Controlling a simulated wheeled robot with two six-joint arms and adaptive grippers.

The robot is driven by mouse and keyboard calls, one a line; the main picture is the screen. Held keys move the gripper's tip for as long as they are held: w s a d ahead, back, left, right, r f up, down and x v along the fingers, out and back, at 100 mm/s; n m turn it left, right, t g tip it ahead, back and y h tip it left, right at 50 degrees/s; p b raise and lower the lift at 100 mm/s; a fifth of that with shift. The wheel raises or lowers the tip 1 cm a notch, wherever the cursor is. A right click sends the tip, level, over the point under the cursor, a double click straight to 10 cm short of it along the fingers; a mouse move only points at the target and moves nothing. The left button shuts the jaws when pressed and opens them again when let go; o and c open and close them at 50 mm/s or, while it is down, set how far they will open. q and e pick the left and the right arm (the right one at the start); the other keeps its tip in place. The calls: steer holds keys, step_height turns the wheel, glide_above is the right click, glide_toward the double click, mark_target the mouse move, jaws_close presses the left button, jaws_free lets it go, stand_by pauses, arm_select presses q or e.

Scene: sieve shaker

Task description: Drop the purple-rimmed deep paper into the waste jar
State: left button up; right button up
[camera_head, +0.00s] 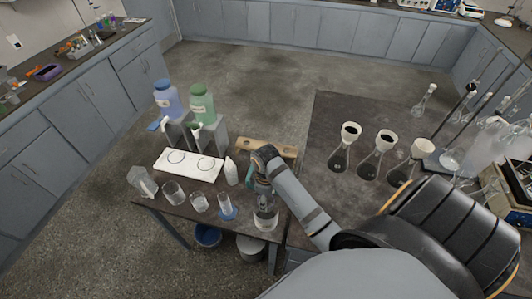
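My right arm comes in from the lower right, and its gripper (261,184) points down just above a clear jar (265,217) with a pale band near its base, at the front right of the small table. The fingers are dark and small, and I cannot tell whether they are open or hold anything. I cannot make out a purple rim on any paper. Pale paper cones (351,128) (387,136) (422,147) sit in the mouths of three dark flasks on the dark bench. I cannot tell whether the clear jar is the waste jar. My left gripper is not in view.
The small table holds a white tray (169,162), several beakers (174,193), a white bottle (231,172) and a wooden rack (275,148). Blue and green bottles (201,104) stand behind. Buckets (208,235) (250,248) stand below. More glassware crowds the right bench.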

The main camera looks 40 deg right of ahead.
steer(key=shift+f+b, duration=0.4)
steer(key=shift+f, duration=0.85)
steer(key=shift+f, duration=0.1)
steer(key=shift+f, duration=0.7)
steer(key=o, duration=0.7)
steer(key=shift+o, duration=0.2)
steer(key=shift+r, duration=0.15)
